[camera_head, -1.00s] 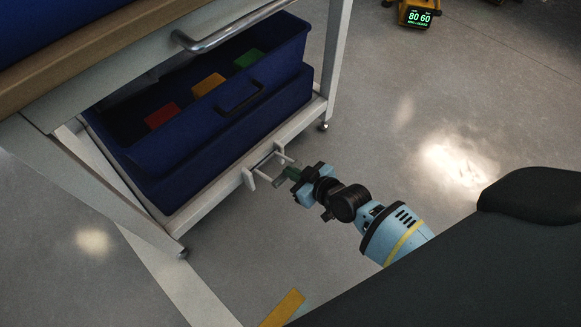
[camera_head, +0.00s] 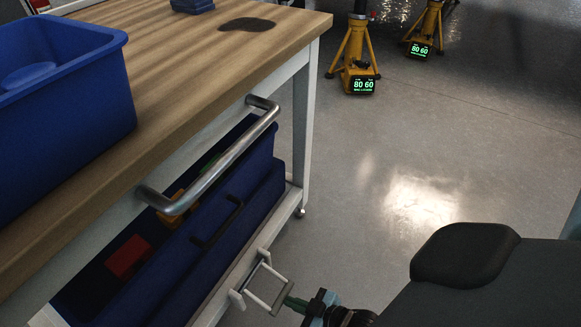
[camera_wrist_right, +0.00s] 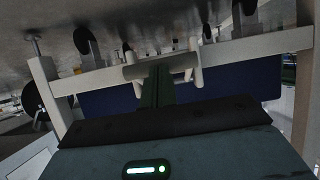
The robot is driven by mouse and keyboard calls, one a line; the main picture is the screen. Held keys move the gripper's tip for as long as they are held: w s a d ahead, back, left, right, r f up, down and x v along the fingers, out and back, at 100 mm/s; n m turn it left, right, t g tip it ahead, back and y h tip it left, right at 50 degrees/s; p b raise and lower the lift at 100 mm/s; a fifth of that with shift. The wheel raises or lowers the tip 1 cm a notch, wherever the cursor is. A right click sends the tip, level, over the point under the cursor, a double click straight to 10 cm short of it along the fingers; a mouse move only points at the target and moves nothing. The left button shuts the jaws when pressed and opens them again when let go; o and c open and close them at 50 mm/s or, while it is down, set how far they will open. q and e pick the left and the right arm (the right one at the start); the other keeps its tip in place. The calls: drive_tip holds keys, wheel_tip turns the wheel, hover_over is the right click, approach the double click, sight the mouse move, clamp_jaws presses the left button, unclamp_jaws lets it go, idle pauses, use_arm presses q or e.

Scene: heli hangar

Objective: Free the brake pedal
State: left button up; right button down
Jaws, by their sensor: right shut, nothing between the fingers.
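The brake pedal (camera_head: 283,298) is a light grey crossbar on two thin arms, low on the near side of the white workbench cart. Its arms run out from two white brackets on the bottom rail. My right gripper (camera_head: 294,304) has its greenish fingers shut and empty, with the tips at the crossbar. In the right wrist view the pedal bar (camera_wrist_right: 161,66) lies across the tips of my right gripper (camera_wrist_right: 157,88). Whether they press on it I cannot tell. My left gripper is not in view.
The wooden benchtop (camera_head: 190,95) carries a blue bin (camera_head: 75,110). A metal handle (camera_head: 215,165) sticks out above a blue crate (camera_head: 215,240) on the lower shelf. Yellow jack stands (camera_head: 357,55) stand at the back.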

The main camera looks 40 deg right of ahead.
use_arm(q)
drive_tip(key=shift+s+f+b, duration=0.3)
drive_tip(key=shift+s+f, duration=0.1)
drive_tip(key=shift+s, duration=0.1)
use_arm(e)
drive_tip(key=shift+f, duration=0.75)
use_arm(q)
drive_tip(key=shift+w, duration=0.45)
use_arm(e)
drive_tip(key=shift+w+a, duration=0.1)
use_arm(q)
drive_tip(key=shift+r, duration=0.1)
